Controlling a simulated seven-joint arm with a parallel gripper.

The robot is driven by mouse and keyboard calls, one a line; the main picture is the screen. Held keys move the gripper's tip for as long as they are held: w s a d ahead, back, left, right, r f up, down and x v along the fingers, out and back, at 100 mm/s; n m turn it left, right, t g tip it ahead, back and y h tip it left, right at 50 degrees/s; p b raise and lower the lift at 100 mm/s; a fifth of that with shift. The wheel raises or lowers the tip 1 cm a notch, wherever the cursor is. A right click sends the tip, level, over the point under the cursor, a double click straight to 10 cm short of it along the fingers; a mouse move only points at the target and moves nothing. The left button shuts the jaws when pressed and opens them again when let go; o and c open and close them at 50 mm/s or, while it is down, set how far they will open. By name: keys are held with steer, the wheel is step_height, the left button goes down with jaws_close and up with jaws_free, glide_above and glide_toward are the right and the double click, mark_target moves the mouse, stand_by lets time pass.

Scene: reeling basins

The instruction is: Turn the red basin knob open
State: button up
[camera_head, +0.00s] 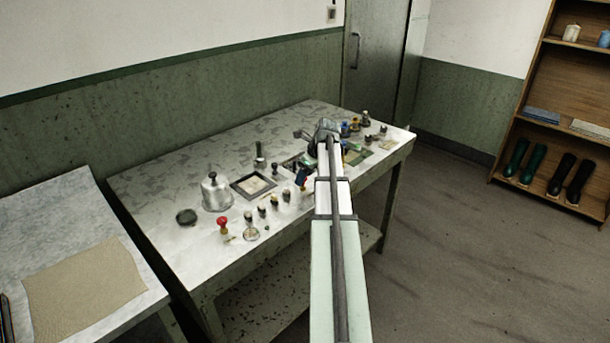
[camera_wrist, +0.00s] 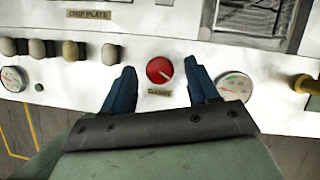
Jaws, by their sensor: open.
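The red basin knob (camera_wrist: 159,69) is a round red dial with a white pointer mark toward its lower right. It sits on a white panel, with a small label below it that is hard to read. My gripper (camera_wrist: 163,78) is open, with one dark blue finger on each side of the knob. Gaps show between the fingers and the knob; I cannot tell how far above the panel the fingertips are.
Several tan and dark knobs (camera_wrist: 73,49) stand left of my gripper. A gauge (camera_wrist: 235,86) is close by the right finger, with a yellow fitting (camera_wrist: 306,85) farther right. A red-topped valve (camera_head: 222,222) and a metal bell-shaped vessel (camera_head: 215,193) stand at the bench's left.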

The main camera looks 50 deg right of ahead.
steer(key=shift+c, duration=0.3)
steer(key=c, duration=1)
steer(key=n+y, duration=0.1)
steer(key=n, duration=0.2)
steer(key=shift+w+d, duration=0.15)
steer(key=shift+n+g+y, duration=0.4)
steer(key=shift+n+y, duration=0.1)
steer(key=shift+n, duration=0.8)
